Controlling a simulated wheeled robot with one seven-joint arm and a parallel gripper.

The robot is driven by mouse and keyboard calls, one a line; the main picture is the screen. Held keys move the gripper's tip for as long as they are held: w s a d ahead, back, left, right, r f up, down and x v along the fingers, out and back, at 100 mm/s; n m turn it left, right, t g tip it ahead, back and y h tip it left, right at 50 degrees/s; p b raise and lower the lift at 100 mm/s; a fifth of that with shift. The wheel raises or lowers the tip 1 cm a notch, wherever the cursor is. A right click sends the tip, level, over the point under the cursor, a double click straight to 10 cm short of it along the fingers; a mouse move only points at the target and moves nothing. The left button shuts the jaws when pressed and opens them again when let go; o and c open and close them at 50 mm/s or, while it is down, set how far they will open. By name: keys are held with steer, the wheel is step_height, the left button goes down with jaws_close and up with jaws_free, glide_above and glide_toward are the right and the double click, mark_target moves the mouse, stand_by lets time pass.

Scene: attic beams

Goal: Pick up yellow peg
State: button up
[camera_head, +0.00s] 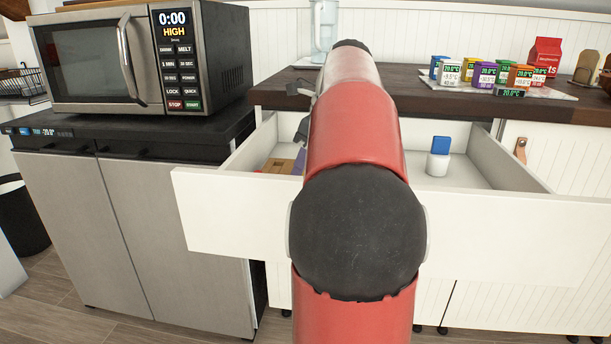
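I cannot make out a yellow peg for certain. The open white drawer (225,210) holds a brown block-like item (280,165) at its left, with small yellowish and red bits and a purple edge beside it. They are partly hidden by my red arm. A white and blue object (438,160) stands in the drawer to the right of my arm. My gripper is mostly hidden behind the arm. Only small dark parts (302,130) show at the arm's left side, above the drawer, and its fingers cannot be made out.
A microwave (90,62) stands on the dark-topped grey cabinet at left. The dark wooden counter (440,104) behind the drawer bears several coloured boxes (485,74), a red carton (544,58) and a clear pitcher (325,28). The drawer front juts out towards me. A black bin (22,225) is at far left.

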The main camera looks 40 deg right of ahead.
jaws_close()
steer(key=shift+r, duration=0.1)
